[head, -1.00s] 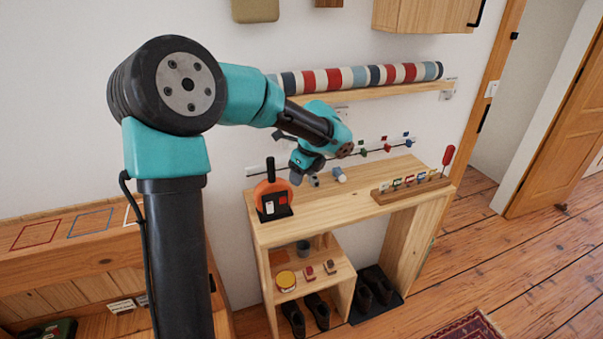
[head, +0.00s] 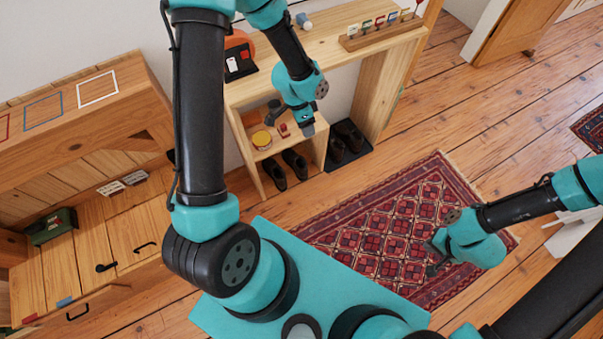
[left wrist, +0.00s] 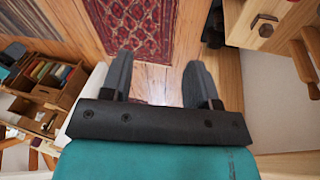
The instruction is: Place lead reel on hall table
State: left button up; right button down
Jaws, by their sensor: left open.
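The lead reel, an orange disc with a black base (head: 238,42), stands on the light wooden hall table (head: 330,42), at the left end of its top. Its upper part is cut off or hidden behind my arm in the head view. My left gripper (head: 290,113) hangs in front of the table, below the top and near the lower shelf, apart from the reel. In the left wrist view its fingers (left wrist: 160,80) are spread with only floor between them. My right gripper (head: 432,258) is over the rug on the right; its jaw opening is too small to judge.
A rack of coloured tags (head: 382,32) stands on the table's right part. A yellow tin (head: 262,139) is on the lower shelf, with shoes (head: 296,163) below. A wooden bench (head: 75,120) is at left. A red rug (head: 400,220) covers the floor.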

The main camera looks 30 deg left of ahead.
pick_arm(q)
jog(key=s+d+f+n, duration=0.5)
jog(key=s+f+n, duration=0.5)
jog(key=s+f, duration=0.1)
jog(key=shift+s+d+f+t+h, duration=0.2)
jog(key=shift+s+t+h, duration=0.1)
jog(key=shift+t, duration=0.1)
dwell(0.3)
